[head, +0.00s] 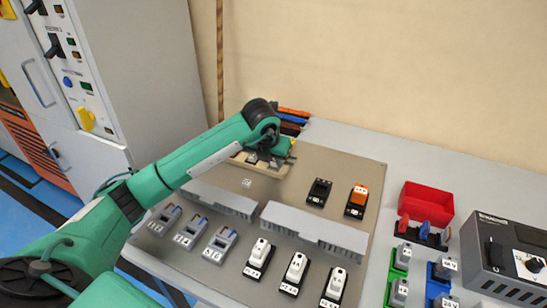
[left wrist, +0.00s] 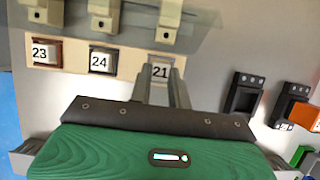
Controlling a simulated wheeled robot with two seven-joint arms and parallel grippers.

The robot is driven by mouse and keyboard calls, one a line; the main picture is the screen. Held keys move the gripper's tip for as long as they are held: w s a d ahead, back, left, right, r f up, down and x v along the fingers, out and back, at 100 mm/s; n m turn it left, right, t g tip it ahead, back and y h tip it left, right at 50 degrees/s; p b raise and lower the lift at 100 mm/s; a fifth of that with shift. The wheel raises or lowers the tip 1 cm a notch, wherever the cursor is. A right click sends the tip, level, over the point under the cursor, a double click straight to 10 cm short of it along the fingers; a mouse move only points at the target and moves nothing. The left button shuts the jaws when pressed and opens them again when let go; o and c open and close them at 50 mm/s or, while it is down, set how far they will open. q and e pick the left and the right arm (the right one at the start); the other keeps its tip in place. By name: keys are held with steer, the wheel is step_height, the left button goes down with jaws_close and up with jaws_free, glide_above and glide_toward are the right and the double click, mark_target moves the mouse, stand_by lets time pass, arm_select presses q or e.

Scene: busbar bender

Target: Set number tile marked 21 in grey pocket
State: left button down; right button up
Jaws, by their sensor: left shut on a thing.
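The tile marked 21 (left wrist: 161,70) is white with black digits and sits between the fingertips of my left gripper (left wrist: 163,80), which is shut on it. It is at the right end of a pale strip (left wrist: 128,62), over or in the grey pocket (left wrist: 151,61); I cannot tell whether it is seated. On the same strip, tile 23 (left wrist: 40,53) lies in a brown pocket and tile 24 (left wrist: 101,62) in a dark one. In the head view my left gripper (head: 284,150) is at the strip's far right, its fingertips mostly hidden. My right gripper is not in view.
A small white piece (head: 247,183) lies on the panel in front of the strip. A black socket (head: 319,192) and an orange-topped switch (head: 358,198) stand to the right. Grey ducts (head: 315,232) cross the panel. A red bin (head: 425,204) stands farther right.

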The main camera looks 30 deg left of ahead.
arm_select(q)
steer(key=c, duration=1.2)
jaws_free()
steer(key=shift+c, duration=0.2)
steer(key=v, duration=1.3)
steer(key=shift+r, duration=0.4)
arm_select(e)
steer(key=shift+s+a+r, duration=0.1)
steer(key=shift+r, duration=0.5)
arm_select(q)
steer(key=shift+s, duration=0.1)
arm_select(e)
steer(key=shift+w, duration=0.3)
